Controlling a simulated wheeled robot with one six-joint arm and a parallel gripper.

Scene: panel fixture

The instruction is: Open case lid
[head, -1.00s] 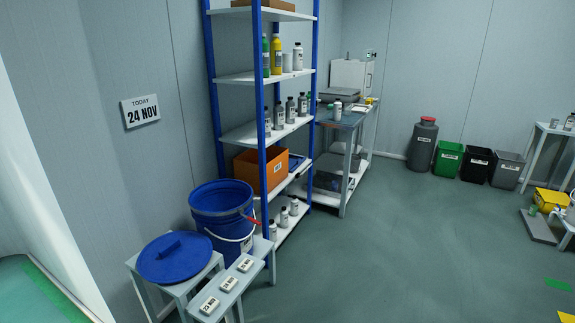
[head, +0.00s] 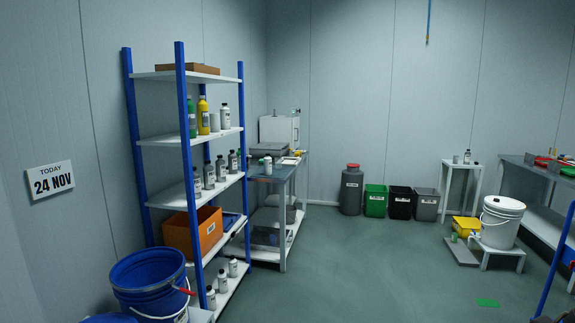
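I cannot tell which thing is the case. A white box-shaped unit (head: 279,129) stands on the bench at the back; whether it has a lid is too small to tell. A small yellow box (head: 466,226) stands low on the right, and its lid is not clear either. My gripper is not in view.
A blue-post shelf rack (head: 187,130) with bottles and an orange bin (head: 192,233) stands left. A blue bucket (head: 150,284) is in front of it. Several waste bins (head: 375,201) line the back wall. A white bucket (head: 501,222) stands right. The middle floor (head: 360,275) is clear.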

